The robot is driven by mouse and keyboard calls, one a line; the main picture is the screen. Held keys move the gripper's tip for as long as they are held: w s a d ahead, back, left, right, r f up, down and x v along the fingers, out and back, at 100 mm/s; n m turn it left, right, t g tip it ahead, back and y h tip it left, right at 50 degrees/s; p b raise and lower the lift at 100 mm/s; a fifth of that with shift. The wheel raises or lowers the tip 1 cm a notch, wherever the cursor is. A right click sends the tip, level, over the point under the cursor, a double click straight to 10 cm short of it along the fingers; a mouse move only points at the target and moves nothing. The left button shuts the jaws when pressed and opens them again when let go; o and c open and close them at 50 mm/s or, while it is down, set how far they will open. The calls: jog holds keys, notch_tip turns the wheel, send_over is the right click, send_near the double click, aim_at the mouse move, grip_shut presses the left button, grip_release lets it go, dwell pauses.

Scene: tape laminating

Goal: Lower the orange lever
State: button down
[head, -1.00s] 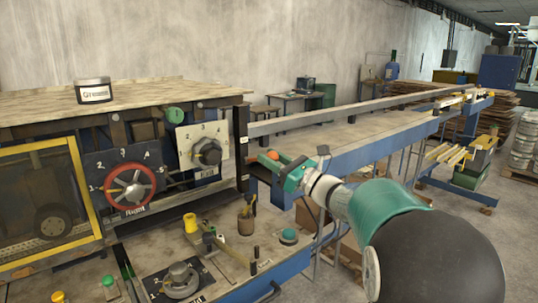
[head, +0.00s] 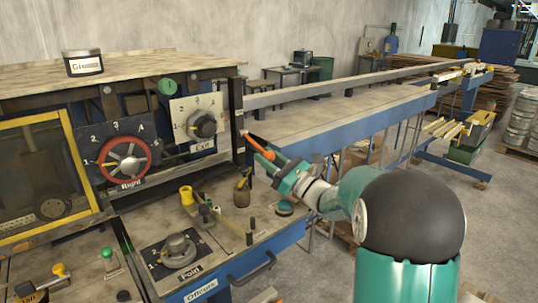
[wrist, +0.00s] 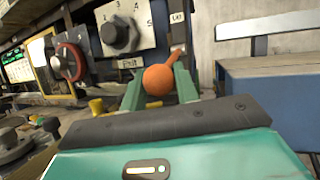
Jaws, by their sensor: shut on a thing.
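The orange lever (head: 259,145) shows in the head view at the right end of the machine, beside the blue frame. It slants from upper left down to my green gripper (head: 267,161). In the wrist view the round orange knob of the lever (wrist: 158,80) sits between the two green fingers of my gripper (wrist: 160,82), and its arm leads up and to the right. My gripper is shut on the lever at the knob. The fingers hide part of the knob in the head view.
A red-rimmed dial (head: 124,164) and a white-plated dial (head: 202,124) are on the machine front to the left. A long blue table (head: 330,125) extends right.

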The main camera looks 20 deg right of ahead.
jog(key=shift+f, duration=0.1)
dwell(0.3)
jog(key=c, duration=1.1)
grip_release()
jog(key=shift+w, duration=0.15)
jog(key=v, duration=1.4)
